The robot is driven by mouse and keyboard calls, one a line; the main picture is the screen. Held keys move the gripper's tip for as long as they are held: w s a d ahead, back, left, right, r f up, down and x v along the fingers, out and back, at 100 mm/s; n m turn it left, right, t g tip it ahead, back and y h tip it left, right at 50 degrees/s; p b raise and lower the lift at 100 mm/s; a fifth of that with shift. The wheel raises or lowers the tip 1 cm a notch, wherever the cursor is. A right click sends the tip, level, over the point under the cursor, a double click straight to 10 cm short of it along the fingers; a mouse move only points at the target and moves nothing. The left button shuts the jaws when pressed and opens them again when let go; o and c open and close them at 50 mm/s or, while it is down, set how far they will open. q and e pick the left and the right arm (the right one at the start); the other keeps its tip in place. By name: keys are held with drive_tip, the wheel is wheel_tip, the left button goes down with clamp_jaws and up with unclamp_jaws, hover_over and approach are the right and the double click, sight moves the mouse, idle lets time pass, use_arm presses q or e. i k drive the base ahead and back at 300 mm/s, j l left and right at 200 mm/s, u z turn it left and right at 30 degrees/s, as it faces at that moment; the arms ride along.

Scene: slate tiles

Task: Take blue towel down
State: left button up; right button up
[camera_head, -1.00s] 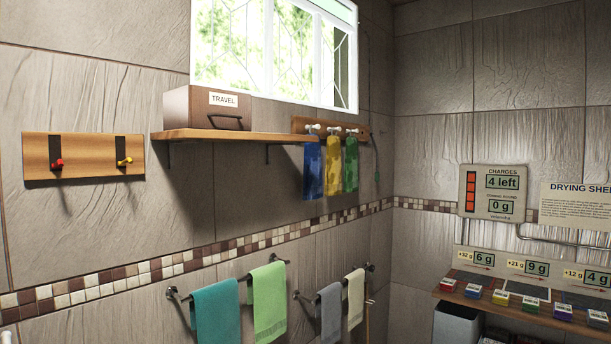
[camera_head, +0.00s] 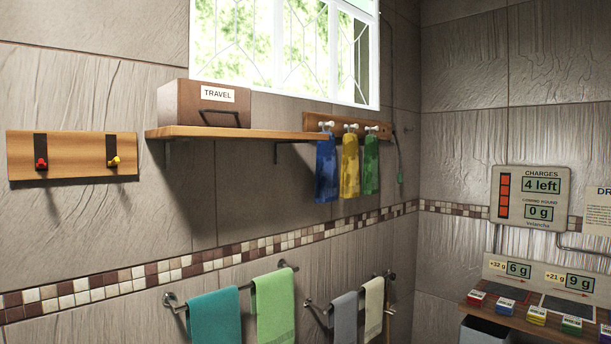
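The blue towel (camera_head: 326,169) hangs from the leftmost white peg of a wooden peg rail (camera_head: 349,127) on the wall, under the window. A yellow towel (camera_head: 350,166) and a green towel (camera_head: 371,165) hang from the pegs to its right. The top left of the blue towel is close to the right end of the wooden shelf (camera_head: 236,133). Neither of my grippers is in view.
A brown TRAVEL box (camera_head: 204,104) sits on the shelf. A board with red and yellow hooks (camera_head: 72,156) is at left. Teal (camera_head: 215,316), light green (camera_head: 273,306), grey (camera_head: 343,318) and cream (camera_head: 373,309) towels hang on low rails. A counter (camera_head: 530,320) with small boxes is at right.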

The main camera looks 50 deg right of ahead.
sight(326, 181)
drive_tip(key=l+u, duration=0.15)
drive_tip(key=l, duration=0.4)
drive_tip(key=k+l+u, duration=0.15)
drive_tip(key=l, duration=0.4)
drive_tip(key=k+l, duration=0.1)
drive_tip(key=l, duration=0.75)
drive_tip(key=k+l+u, duration=0.1)
drive_tip(key=l, duration=0.35)
drive_tip(key=k+l, duration=0.1)
drive_tip(key=l, duration=0.35)
drive_tip(key=k+l, duration=0.1)
drive_tip(key=l, duration=0.3)
drive_tip(key=u, duration=0.05)
